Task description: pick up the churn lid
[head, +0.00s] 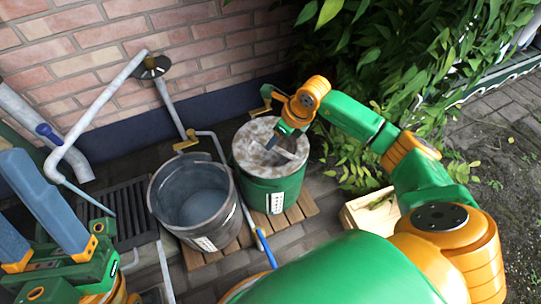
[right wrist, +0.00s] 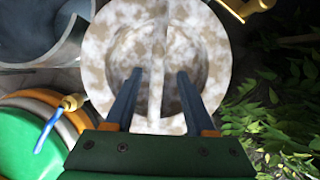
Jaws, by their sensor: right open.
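The churn lid (head: 271,143) is a round, mottled white and brown disc on top of a green churn (head: 272,190). In the right wrist view the lid (right wrist: 118,30) fills the middle, with a raised bar (right wrist: 158,50) across a round recess. My right gripper (head: 287,143) is over the lid. In the right wrist view its two fingers (right wrist: 160,73) are apart, one on each side of the bar, with a gap to it; their height above the lid is unclear. My left gripper (head: 14,188) is at the left edge, its blue fingers apart and empty.
An open grey bucket (head: 165,224) stands left of the churn, both on wooden slats (head: 291,216). Grey pipes (head: 95,110) and a brick wall (head: 120,40) are behind. Leafy plants (head: 400,60) crowd the right; a wooden box (head: 368,212) is on the ground right of the churn.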

